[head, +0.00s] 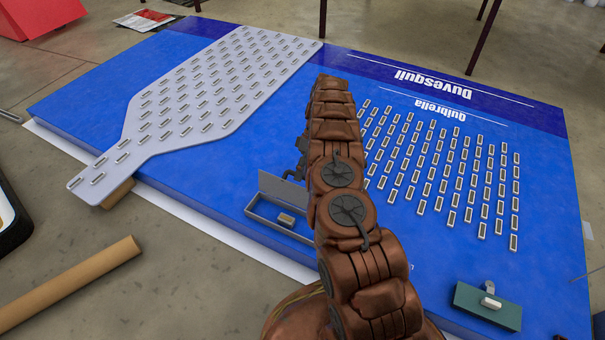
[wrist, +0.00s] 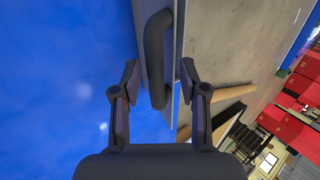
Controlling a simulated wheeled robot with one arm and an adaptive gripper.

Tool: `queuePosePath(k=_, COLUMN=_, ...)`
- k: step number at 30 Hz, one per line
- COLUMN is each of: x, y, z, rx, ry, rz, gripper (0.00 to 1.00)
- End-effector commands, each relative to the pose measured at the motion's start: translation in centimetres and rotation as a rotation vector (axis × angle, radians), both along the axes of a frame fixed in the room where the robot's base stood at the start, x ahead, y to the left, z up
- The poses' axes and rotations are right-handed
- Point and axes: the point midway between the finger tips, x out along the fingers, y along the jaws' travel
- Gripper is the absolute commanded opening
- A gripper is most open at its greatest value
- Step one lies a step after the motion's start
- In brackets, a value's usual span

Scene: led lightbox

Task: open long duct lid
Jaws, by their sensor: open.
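The long duct is a narrow grey box (head: 262,222) on the front part of the blue panel. Its flat grey lid (head: 288,190) stands raised along the back side, so the inside shows. A small tan block (head: 286,219) is in the box. My arm hides the right end of box and lid. In the wrist view a dark bar handle (wrist: 154,50) on a grey strip lies between my fingertips. My gripper (wrist: 159,71) is open around the handle, with a gap at the left finger; contact at the right finger is unclear. In the head view my gripper is mostly hidden behind my arm.
The blue panel (head: 195,150) carries a grey slotted plate (head: 200,90) and rows of small slotted pieces on the right. A cardboard tube (head: 75,283) lies on the floor at left.

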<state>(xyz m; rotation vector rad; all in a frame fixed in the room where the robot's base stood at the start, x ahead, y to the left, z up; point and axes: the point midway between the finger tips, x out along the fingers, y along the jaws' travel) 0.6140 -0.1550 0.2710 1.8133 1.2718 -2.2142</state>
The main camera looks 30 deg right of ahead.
Motion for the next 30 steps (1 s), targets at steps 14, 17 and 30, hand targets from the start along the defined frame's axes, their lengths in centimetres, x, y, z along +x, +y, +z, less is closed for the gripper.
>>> queuePosePath(k=14, x=0.0, y=0.0, z=6.9, rx=0.000, ry=-0.002, rz=0.001, gripper=0.43)
queuePosePath(k=17, x=0.1, y=0.0, z=8.3, rx=-0.001, ry=-0.004, rz=0.001, gripper=0.43)
queuePosePath(k=30, x=0.0, y=0.0, z=9.3, rx=0.000, ry=-0.001, rz=-0.001, gripper=0.43)
